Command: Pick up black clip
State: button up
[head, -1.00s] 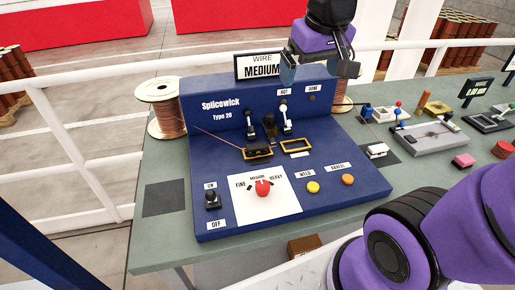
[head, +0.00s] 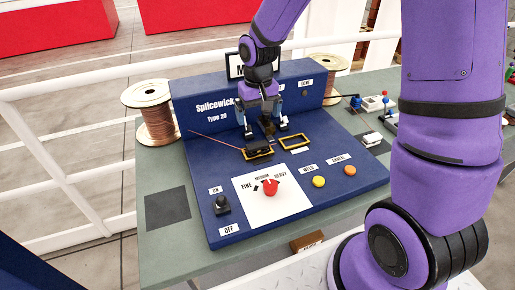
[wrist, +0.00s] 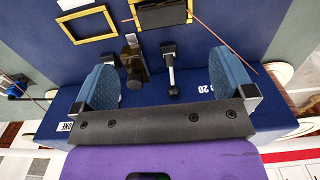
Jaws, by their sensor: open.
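A black block (head: 257,153), which looks like the black clip, sits in the left yellow frame (head: 245,156) on the blue Splicewick console. A thin copper-coloured wire (head: 217,139) runs to it. In the wrist view the black block (wrist: 162,13) is at the top edge, partly cut off, beyond the fingers. My gripper (head: 259,110) is open and empty, just behind the block and above the console's levers. In the wrist view its two blue fingers (wrist: 168,82) stand wide apart, with a dark lever (wrist: 172,72) and a brown-grey lever (wrist: 134,58) showing between them.
The right yellow frame (head: 294,141) looks empty. The console's upright panel (head: 205,100) stands close behind my gripper. A red dial knob (head: 270,187), yellow button (head: 319,181) and orange button (head: 349,170) are in front. A copper spool (head: 153,115) stands at left. The left table end is mostly clear.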

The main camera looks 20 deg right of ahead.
aim_at(257, 143)
jog(key=f, duration=1.1)
jog(key=shift+w+a, duration=0.1)
jog(key=shift+a, duration=0.1)
jog(key=c, duration=1)
